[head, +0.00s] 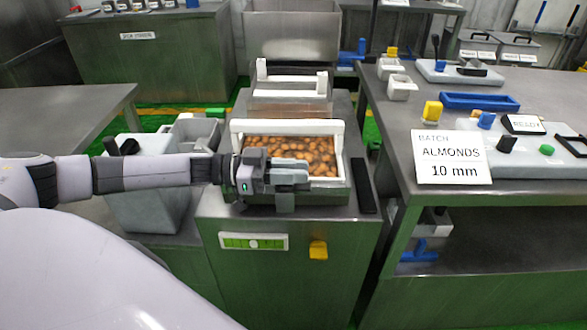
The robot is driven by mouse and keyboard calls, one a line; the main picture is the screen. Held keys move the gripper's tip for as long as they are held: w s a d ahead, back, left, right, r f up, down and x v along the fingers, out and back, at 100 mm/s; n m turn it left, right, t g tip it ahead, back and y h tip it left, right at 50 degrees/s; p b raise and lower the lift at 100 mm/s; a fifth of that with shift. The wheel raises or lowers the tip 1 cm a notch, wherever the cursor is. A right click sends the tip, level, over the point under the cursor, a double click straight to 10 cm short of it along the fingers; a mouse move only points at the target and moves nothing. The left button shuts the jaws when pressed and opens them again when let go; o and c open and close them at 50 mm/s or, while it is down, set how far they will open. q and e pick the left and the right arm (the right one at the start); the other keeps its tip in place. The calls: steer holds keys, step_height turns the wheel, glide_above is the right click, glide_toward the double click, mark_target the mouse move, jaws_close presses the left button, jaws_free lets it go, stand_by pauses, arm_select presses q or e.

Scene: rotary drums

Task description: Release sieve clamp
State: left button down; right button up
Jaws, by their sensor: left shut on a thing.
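The sieve frame (337,150) is a white-edged rectangular tray on top of the steel machine, filled with brown almonds (312,152). My left gripper (303,176) reaches in from the left and lies across the front edge of the sieve frame. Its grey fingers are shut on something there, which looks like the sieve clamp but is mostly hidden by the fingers. My right gripper is not in view.
The machine front (290,290) has a green-and-white panel (253,241) and a yellow knob (318,250). A dark strip (363,186) lies right of the sieve. A right-hand bench carries an "ALMONDS 10 mm" card (451,157). A grey bin (148,190) stands left, below my arm.

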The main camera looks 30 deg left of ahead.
arm_select(q)
steer(key=shift+r, duration=0.1)
steer(key=c, duration=1.1)
jaws_free()
steer(key=shift+a, duration=0.1)
steer(key=shift+b+v, duration=0.45)
steer(key=shift+v, duration=3.05)
